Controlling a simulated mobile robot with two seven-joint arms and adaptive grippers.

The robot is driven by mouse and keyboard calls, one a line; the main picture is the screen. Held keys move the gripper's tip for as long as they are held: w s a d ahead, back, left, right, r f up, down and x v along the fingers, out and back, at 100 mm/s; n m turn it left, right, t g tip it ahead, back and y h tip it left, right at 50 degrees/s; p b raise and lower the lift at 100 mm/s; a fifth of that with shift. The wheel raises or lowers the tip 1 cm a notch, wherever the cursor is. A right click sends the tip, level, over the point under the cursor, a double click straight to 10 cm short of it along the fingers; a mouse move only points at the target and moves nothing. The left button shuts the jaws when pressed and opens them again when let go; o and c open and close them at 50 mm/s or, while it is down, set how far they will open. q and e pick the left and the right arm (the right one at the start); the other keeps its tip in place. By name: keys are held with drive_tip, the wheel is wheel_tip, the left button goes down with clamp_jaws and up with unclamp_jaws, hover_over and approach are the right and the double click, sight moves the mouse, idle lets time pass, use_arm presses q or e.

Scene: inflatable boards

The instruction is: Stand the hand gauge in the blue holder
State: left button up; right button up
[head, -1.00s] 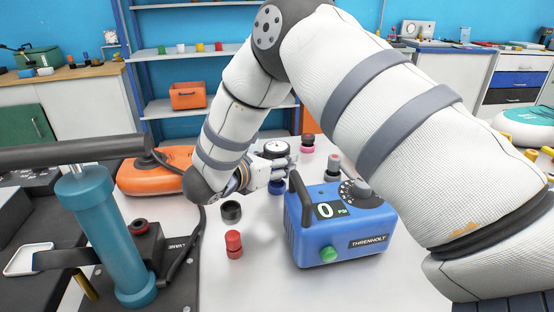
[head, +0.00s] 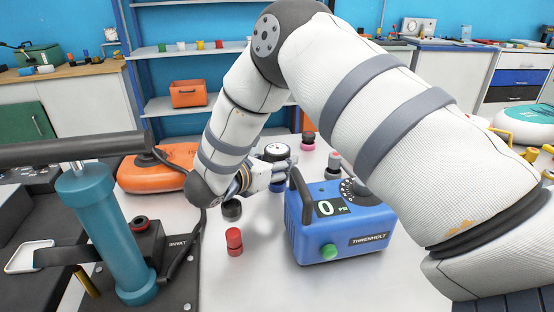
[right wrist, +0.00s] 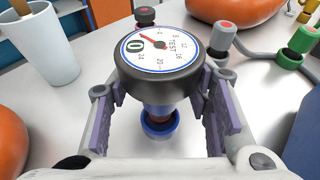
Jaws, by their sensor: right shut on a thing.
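The hand gauge (head: 276,151) has a round white dial and a dark rim. My right gripper (head: 282,166) is shut on it, with one finger on each side of the gauge in the right wrist view (right wrist: 160,60). The dial faces up towards the wrist camera. The blue holder (head: 277,187) stands on the table directly below the gauge, and its round rim shows in the right wrist view (right wrist: 160,130). The gauge's lower end overlaps the holder there; I cannot tell whether it is inside. My left gripper is out of view.
A blue pressure box (head: 340,235) stands close to the right of the gripper. A black ring (head: 231,210) and a red knob (head: 234,241) are on the near side. An orange case (head: 150,172) and a teal pump (head: 108,235) are at the left. A white cup (right wrist: 40,50) shows in the wrist view.

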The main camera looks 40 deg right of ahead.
drive_tip(key=shift+f, duration=0.65)
drive_tip(key=o, duration=1.4)
drive_tip(key=shift+o, duration=0.2)
drive_tip(key=v, duration=0.7)
drive_tip(key=shift+s+a, duration=0.1)
drive_tip(key=shift+a, duration=0.2)
